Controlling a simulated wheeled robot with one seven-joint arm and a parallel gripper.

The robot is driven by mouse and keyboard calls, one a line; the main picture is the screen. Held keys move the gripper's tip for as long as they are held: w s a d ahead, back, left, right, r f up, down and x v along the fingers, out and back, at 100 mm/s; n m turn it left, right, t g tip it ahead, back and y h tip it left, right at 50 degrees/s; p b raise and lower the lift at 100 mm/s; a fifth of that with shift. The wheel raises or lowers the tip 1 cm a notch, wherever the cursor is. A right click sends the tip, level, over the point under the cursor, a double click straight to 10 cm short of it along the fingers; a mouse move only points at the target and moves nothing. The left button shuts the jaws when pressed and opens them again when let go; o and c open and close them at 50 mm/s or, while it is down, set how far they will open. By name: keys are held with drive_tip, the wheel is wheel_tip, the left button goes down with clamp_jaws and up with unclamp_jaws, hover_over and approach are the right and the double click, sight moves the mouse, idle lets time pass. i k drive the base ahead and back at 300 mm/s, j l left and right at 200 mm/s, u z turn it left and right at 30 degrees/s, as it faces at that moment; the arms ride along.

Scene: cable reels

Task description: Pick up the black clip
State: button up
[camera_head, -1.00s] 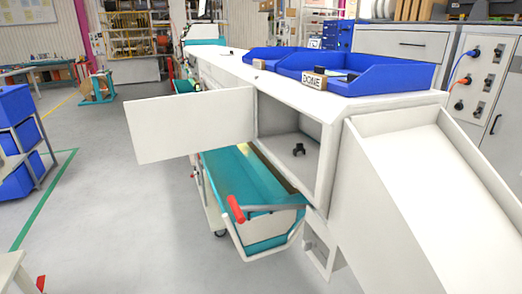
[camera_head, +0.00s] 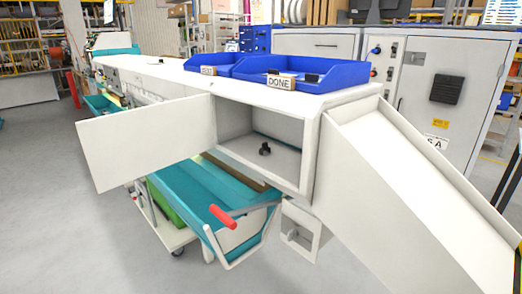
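A small black clip-like object (camera_head: 265,149) stands on the floor of the open cabinet compartment (camera_head: 233,121) at the end of the white bench. It is small and its exact shape is hard to make out. Other small dark pieces (camera_head: 310,78) lie in the blue tray marked DONE (camera_head: 345,75) on the bench top. My gripper is not in this view.
The white cabinet door (camera_head: 146,142) stands open to the left. A teal bin (camera_head: 182,193) with a red-ended handle (camera_head: 222,216) sits below the compartment. A white sloped chute (camera_head: 385,165) runs down at the right. Grey floor (camera_head: 60,225) at the left is clear.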

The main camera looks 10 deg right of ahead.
sight(265, 146)
drive_tip(key=i+j, duration=0.2)
drive_tip(key=i, duration=0.25)
drive_tip(key=i+j+z, duration=0.15)
drive_tip(key=i, duration=0.3)
drive_tip(key=i+j, duration=0.25)
drive_tip(key=i, duration=0.15)
drive_tip(key=l+z, duration=0.05)
